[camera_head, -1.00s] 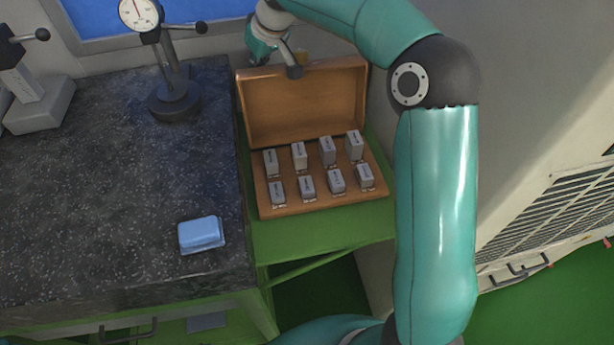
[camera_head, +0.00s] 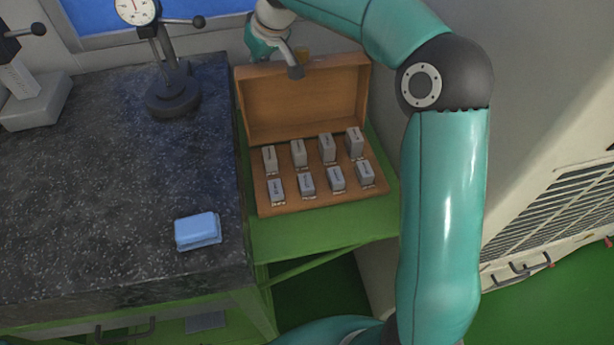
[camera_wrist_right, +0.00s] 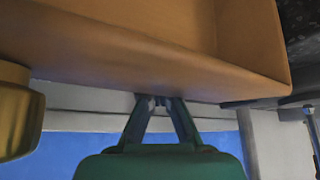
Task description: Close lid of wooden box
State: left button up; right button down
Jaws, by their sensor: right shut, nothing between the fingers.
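The wooden box (camera_head: 320,206) stands on a green surface right of the dark stone plate. Its lid (camera_head: 290,105) is open and stands up at the back. Several grey metal blocks (camera_head: 306,183) stand in two rows in the box. My right gripper (camera_head: 296,72) is shut and empty at the lid's top edge, near its middle. In the right wrist view the gripper's fingertips (camera_wrist_right: 158,101) are together, close to the edge of the wooden lid (camera_wrist_right: 130,55); I cannot tell whether they touch it. My left gripper is not in view.
A dial gauge on a stand (camera_head: 172,92) and a blue block (camera_head: 197,231) are on the stone plate (camera_head: 90,190). A brass-coloured part (camera_wrist_right: 18,112) shows beside the lid in the right wrist view. A grey vented cabinet (camera_head: 560,205) stands at the right.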

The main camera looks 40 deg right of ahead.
jog(key=shift+s+a+f+b, duration=0.2)
jog(key=shift+s+a+b, duration=0.2)
jog(key=shift+s+b, duration=0.3)
jog(key=shift+s+a+f+b, duration=0.2)
jog(key=shift+s+a+b, duration=0.25)
jog(key=shift+s, duration=0.45)
jog(key=shift+s+a+f+b, duration=0.2)
jog(key=shift+s+a+b, duration=0.15)
jog(key=shift+s+b, duration=0.35)
jog(key=p, duration=0.6)
send_near(257, 94)
notch_tip(257, 94, up, 5)
jog(key=s+a, duration=0.2)
jog(key=a, duration=0.1)
jog(key=shift+d+f, duration=0.15)
jog(key=shift+f, duration=0.1)
jog(key=shift+s, duration=0.1)
